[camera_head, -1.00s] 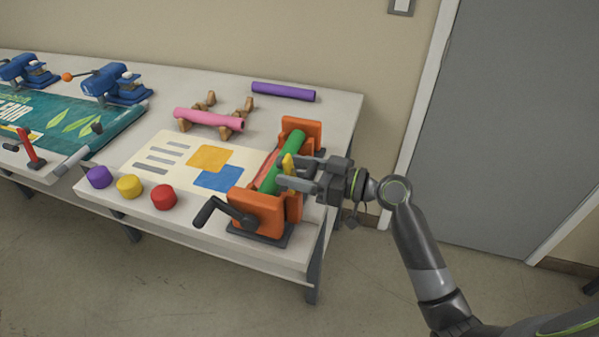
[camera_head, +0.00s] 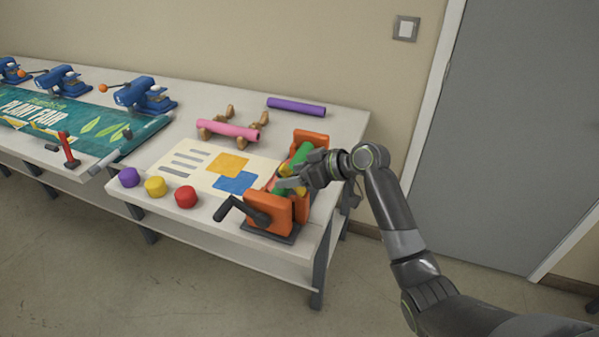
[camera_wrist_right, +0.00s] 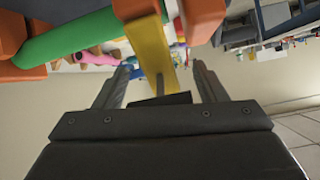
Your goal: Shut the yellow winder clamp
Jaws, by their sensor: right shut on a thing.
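The orange winder (camera_head: 268,212) stands at the right end of the table with a green roll (camera_head: 301,154) across it. The green roll also shows in the right wrist view (camera_wrist_right: 80,36). The yellow winder clamp (camera_wrist_right: 148,45) runs down between the fingers of my right gripper (camera_wrist_right: 160,76). In the head view my right gripper (camera_head: 286,184) is over the middle of the roll, shut on the clamp, and hides most of it; only small yellow bits show. Whether the clamp is fully down on the roll cannot be told. My left gripper is not in view.
A dark crank (camera_head: 236,207) sticks out at the winder's front. A pink roll (camera_head: 228,130) on wooden stands and a purple roll (camera_head: 296,106) lie behind. Floor is clear in front.

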